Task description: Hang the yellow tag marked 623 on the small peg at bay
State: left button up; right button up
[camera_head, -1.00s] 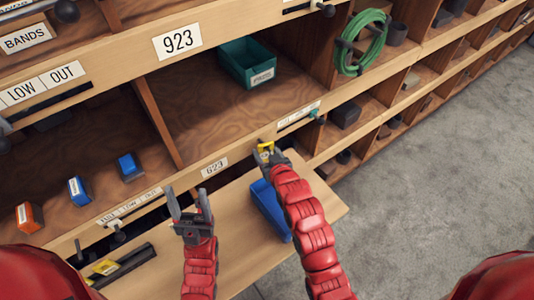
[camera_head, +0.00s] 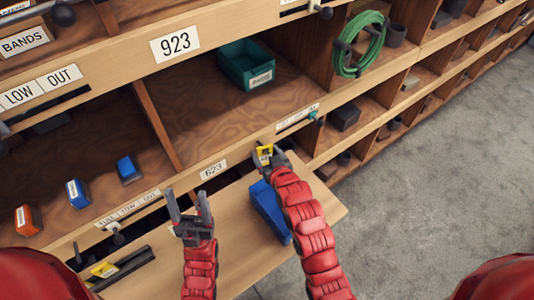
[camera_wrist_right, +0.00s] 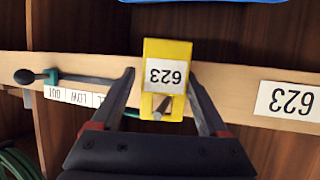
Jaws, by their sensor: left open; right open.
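The yellow tag marked 623 (camera_wrist_right: 167,78) is upside down in the right wrist view, in front of the wooden shelf rail. A grey rod end, apparently the small peg (camera_wrist_right: 160,110), shows in the tag's opening. My right gripper (camera_wrist_right: 167,88) is open, its fingers on either side of the tag with visible gaps. In the head view the tag (camera_head: 265,152) is at the rail's front, between the right gripper's fingertips (camera_head: 268,155). The bay label 623 (camera_head: 213,169) is to its left. My left gripper (camera_head: 189,210) is open and empty above the wooden ledge.
A blue bin (camera_head: 268,210) sits on the ledge (camera_head: 235,255) beside my right arm. A yellow item lies in a black holder (camera_head: 105,268) at lower left. A teal bin (camera_head: 247,65) stands in the bay above.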

jog(key=shift+a, duration=0.25)
jog(key=shift+s, duration=0.2)
jog(key=shift+s+r+b, duration=0.2)
jog(key=shift+s+b, duration=0.05)
jog(key=shift+b, duration=0.05)
jog(key=p+v, duration=0.7)
jog(key=v, duration=0.9)
jog(key=shift+s+d+p, duration=0.2)
jog(key=shift+d+p, duration=0.1)
jog(key=shift+d, duration=0.1)
